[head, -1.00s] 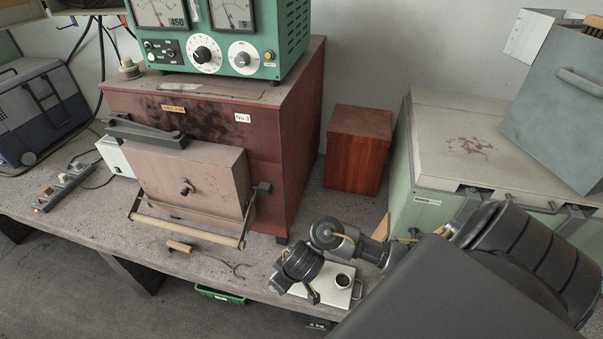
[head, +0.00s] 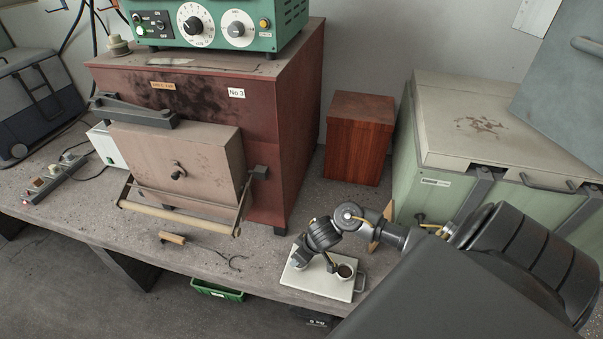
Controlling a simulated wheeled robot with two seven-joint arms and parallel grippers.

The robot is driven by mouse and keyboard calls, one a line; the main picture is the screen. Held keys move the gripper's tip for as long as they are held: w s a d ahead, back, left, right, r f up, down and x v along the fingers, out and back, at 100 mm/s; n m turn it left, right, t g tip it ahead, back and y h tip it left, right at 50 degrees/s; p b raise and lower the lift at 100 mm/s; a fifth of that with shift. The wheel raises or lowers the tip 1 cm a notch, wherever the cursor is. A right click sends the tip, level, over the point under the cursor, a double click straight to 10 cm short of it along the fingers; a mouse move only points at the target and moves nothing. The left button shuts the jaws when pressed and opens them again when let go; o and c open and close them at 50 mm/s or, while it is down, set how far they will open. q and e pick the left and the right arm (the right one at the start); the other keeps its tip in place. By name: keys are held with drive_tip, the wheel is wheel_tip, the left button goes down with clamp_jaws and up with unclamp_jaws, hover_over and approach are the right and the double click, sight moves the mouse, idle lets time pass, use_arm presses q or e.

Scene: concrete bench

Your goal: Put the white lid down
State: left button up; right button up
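A pale, flat tray (head: 312,284) with a grey handle at its right lies near the bench's front edge. My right gripper (head: 317,264) points down over the tray's far left part, just left of the cup. Its fingers are small and partly hidden by the wrist, so I cannot tell their opening or whether they hold anything. I cannot make out a separate white lid; it may be hidden by the gripper. My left gripper is out of view.
A red-brown furnace (head: 300,130) with a front bar stands left of the tray. A wooden block (head: 358,140) stands behind, a green case (head: 440,190) to the right. A wooden-handled hook (head: 173,238) lies on the bench. Bare bench (head: 262,262) shows left of the tray.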

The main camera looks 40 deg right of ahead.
drive_tip(key=shift+f, duration=0.65)
drive_tip(key=o, duration=1)
drive_tip(key=shift+c, duration=0.2)
drive_tip(key=p+v, duration=0.4)
drive_tip(key=v, duration=0.8)
drive_tip(key=shift+p, duration=0.35)
